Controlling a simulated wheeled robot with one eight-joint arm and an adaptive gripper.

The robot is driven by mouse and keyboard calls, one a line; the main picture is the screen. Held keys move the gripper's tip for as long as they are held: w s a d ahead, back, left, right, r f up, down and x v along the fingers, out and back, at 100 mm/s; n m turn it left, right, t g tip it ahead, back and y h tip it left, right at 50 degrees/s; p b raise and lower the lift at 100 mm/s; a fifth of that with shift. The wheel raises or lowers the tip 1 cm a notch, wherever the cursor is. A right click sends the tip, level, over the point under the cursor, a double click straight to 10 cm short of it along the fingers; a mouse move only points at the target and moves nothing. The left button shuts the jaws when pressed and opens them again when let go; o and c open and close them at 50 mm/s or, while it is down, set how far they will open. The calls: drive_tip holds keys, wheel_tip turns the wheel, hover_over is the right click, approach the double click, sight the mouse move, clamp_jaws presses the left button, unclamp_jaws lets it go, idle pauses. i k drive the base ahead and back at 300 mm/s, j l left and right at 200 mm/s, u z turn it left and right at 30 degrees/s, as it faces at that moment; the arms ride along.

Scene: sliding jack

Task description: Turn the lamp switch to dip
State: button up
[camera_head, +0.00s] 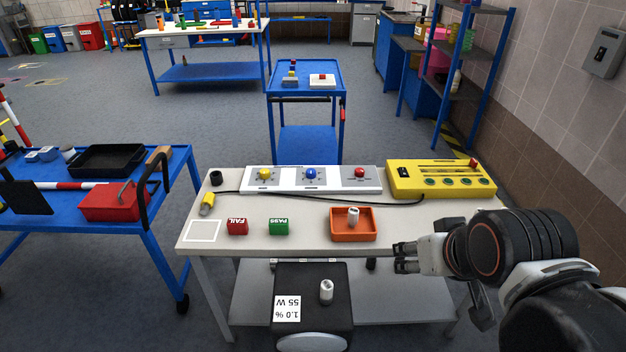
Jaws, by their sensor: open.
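A white switch panel (300,179) lies along the back of the grey table. It carries a yellow knob (264,173) at left, a blue knob (311,173) in the middle and a red knob (361,173) at right, each on its own plate. The markings are too small to read, so I cannot tell which knob is the lamp switch or where it points. My gripper (400,257) is open and empty near the table's front right, right of the orange tray and well in front of the panel, touching no knob.
A yellow box (440,181) with a red knob stands right of the panel. An orange tray (338,237) holding a white piece, a red FAIL block (237,227) and a green PASS block (278,228) stand in front. A dark cable (330,200) runs before the panel.

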sight(359, 172)
drive_tip(key=i+j, duration=0.8)
drive_tip(key=l+z, duration=0.05)
